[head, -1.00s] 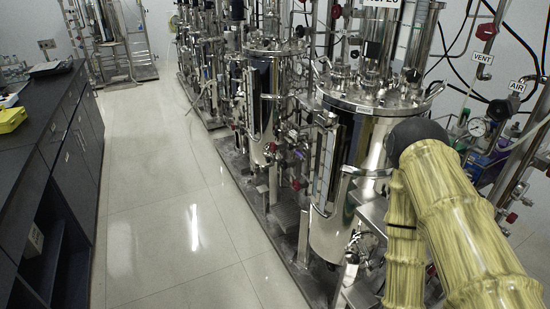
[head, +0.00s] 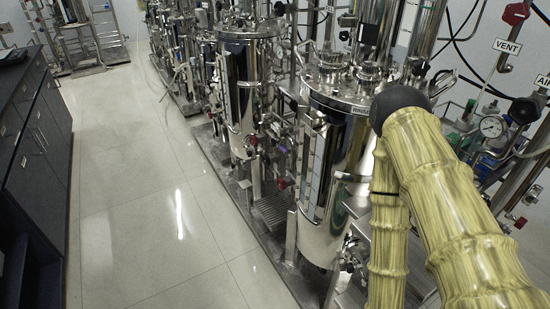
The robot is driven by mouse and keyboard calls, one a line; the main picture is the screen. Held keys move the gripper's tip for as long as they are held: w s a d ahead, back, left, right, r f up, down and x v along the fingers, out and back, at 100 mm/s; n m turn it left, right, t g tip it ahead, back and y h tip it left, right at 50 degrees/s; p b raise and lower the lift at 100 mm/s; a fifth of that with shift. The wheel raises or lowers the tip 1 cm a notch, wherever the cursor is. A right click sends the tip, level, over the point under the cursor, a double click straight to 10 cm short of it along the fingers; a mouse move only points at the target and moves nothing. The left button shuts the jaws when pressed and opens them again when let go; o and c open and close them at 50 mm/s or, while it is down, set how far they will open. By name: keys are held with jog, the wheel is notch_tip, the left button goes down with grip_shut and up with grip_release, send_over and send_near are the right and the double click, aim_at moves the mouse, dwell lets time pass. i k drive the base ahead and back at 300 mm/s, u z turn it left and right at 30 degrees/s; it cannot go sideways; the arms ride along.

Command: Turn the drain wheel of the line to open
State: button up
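Steel vessels on a skid run along the right half of the head view. The nearest vessel (head: 343,205) stands beside my arm, and another vessel (head: 238,100) stands behind it. Small red and blue handles show on the pipework between them, with a red one (head: 281,184) low down. I cannot tell which of these, if any, is the drain wheel; no drain label is readable. My yellow ribbed arm fills the right foreground and covers part of the nearest vessel and the piping behind. My gripper is not visible.
A clear, shiny tiled floor (head: 150,220) lies left of the skid. A dark bench (head: 38,150) bounds it on the left. The skid's low base edge (head: 235,195) borders the floor. A VENT label (head: 507,46) and a pressure gauge (head: 491,127) are at the right.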

aim_at(265, 157)
jog(key=k, duration=0.6)
jog(key=u, duration=0.75)
jog(key=i, duration=1.25)
jog(key=u, duration=0.1)
